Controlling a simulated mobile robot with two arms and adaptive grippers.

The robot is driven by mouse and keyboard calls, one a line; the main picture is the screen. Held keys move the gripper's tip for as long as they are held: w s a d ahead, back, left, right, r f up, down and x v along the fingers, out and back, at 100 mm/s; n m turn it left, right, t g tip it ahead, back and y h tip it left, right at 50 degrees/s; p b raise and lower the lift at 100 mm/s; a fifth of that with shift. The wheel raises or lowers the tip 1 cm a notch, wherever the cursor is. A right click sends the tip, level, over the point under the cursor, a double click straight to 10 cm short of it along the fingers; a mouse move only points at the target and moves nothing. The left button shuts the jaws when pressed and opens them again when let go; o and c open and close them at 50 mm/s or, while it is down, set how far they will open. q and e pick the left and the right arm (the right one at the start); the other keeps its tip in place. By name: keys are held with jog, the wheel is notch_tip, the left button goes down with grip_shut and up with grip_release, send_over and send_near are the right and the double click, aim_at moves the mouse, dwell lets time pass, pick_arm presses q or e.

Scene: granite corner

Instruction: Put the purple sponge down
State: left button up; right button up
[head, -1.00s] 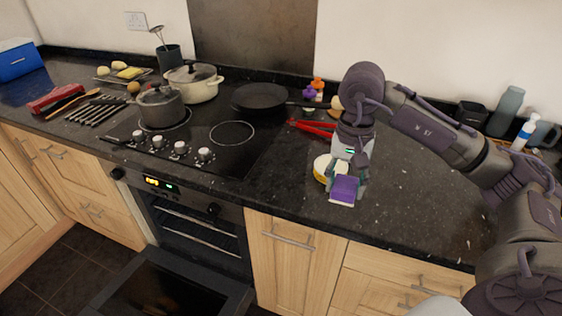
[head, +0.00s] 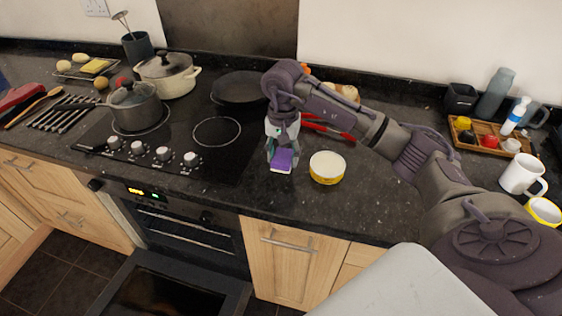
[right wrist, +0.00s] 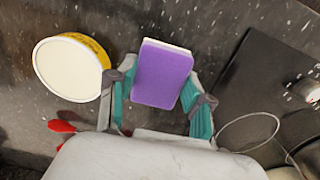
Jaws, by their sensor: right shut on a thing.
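The purple sponge (head: 281,160) has a white layer on one side. My right gripper (head: 280,154) is shut on it, over the dark granite counter between the hob and a yellow tub. In the right wrist view the purple sponge (right wrist: 163,75) sits between the two teal-padded fingers of the right gripper (right wrist: 157,103). I cannot tell whether the sponge touches the counter. My left gripper is not in view.
The yellow tub with a pale lid (head: 327,167) stands just right of the sponge. The black hob (head: 190,142) with pots and a pan lies left. Red-handled tongs (head: 325,128) lie behind. A wooden tray (head: 468,138) and white mug (head: 522,174) stand right. The oven door (head: 165,285) is open.

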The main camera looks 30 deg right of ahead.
aim_at(282, 175)
jog(key=shift+w+a+f+p, duration=0.1)
jog(key=shift+w+f+p, duration=0.15)
jog(key=shift+f, duration=0.3)
notch_tip(282, 175, down, 2)
jog(key=shift+s+f+p, duration=0.1)
jog(key=shift+f+p, duration=0.1)
jog(key=shift+p, duration=0.3)
jog(key=shift+f, duration=0.55)
jog(key=o, duration=1)
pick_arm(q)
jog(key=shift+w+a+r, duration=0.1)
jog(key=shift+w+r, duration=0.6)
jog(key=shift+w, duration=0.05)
